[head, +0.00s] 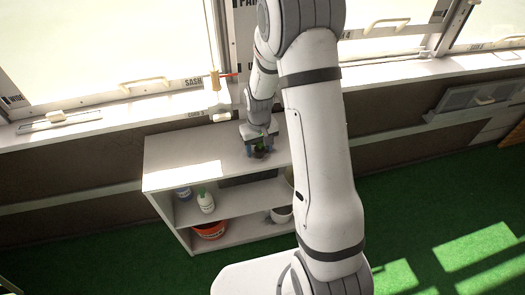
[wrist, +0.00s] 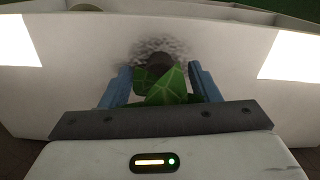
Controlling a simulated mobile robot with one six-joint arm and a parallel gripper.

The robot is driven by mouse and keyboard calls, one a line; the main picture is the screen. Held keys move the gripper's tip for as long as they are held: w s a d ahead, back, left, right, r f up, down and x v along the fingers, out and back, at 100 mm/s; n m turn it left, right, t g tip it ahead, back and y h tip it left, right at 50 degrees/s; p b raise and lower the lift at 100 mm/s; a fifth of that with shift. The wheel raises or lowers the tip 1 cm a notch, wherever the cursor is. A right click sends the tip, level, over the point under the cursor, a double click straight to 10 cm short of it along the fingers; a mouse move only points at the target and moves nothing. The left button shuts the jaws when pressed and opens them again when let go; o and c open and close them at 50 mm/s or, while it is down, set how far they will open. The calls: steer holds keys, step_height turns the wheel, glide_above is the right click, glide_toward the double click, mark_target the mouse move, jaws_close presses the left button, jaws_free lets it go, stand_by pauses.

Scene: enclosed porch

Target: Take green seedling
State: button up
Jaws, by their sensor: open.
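The green seedling (wrist: 168,88) stands on the top of the white shelf unit, with broad green leaves and a dark round part behind them. In the head view the seedling (head: 261,152) is small and partly hidden by my gripper. My gripper (head: 259,145) is directly over it at the shelf top. In the wrist view the blue fingers of my gripper (wrist: 164,80) are open, one on each side of the leaves. I cannot tell whether either finger touches the seedling.
The white shelf unit (head: 175,165) stands below the window sill. Its lower shelves hold a white bottle (head: 206,202), a blue-labelled bottle (head: 184,193), an orange-red bucket (head: 210,230) and a pale pot (head: 282,214). The shelf top left of my gripper is clear.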

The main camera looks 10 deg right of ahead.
steer(key=shift+c, duration=0.4)
steer(key=c, duration=0.8)
steer(key=shift+o, duration=0.2)
steer(key=shift+r, duration=0.1)
